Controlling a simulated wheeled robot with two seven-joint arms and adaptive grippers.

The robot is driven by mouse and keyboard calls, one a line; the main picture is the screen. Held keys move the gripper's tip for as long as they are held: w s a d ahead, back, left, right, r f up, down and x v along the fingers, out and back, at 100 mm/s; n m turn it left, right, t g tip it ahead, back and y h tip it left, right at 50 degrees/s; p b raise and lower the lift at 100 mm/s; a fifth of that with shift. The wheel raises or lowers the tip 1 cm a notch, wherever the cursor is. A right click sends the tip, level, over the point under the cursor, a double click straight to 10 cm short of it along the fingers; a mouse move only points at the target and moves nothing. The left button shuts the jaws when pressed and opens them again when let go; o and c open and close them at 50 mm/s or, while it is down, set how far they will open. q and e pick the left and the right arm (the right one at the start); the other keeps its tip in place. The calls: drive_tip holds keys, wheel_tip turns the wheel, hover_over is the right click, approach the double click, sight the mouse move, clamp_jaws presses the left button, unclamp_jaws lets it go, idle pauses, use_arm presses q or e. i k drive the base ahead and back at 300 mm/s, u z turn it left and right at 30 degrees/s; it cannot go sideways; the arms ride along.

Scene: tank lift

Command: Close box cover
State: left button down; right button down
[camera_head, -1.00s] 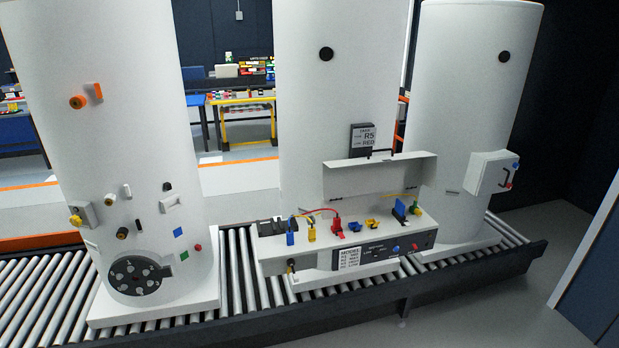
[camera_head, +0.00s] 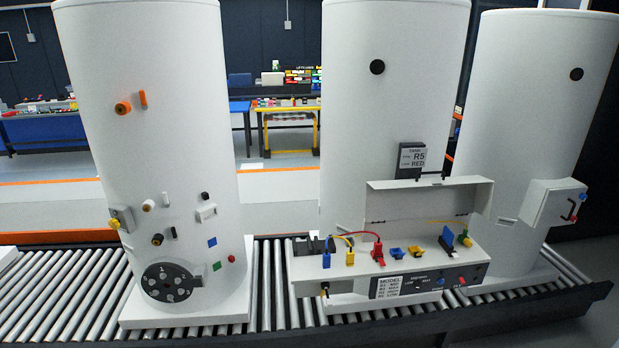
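A white control box (camera_head: 345,268) is fixed to the front of the middle white tank (camera_head: 392,110), low down. Its white cover (camera_head: 430,184) stands raised behind the box, so the box is open. Inside are a blue connector (camera_head: 326,254), a yellow one (camera_head: 350,256), a red one (camera_head: 377,250) and a larger blue one (camera_head: 447,240). Red and yellow wires (camera_head: 348,234) run among them. A label (camera_head: 388,286) marked MODEL is on the box front. Neither of my grippers shows in the view.
A roller conveyor (camera_head: 52,300) with a dark front rail carries the tanks. The left tank (camera_head: 150,100) has knobs and a round black dial (camera_head: 172,282). The right tank (camera_head: 535,120) has a side box (camera_head: 552,204) with a black handle. Workbenches (camera_head: 290,125) stand behind.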

sight(413, 199)
drive_tip(key=u, duration=0.1)
drive_tip(key=i, duration=1.05)
drive_tip(key=z, duration=0.65)
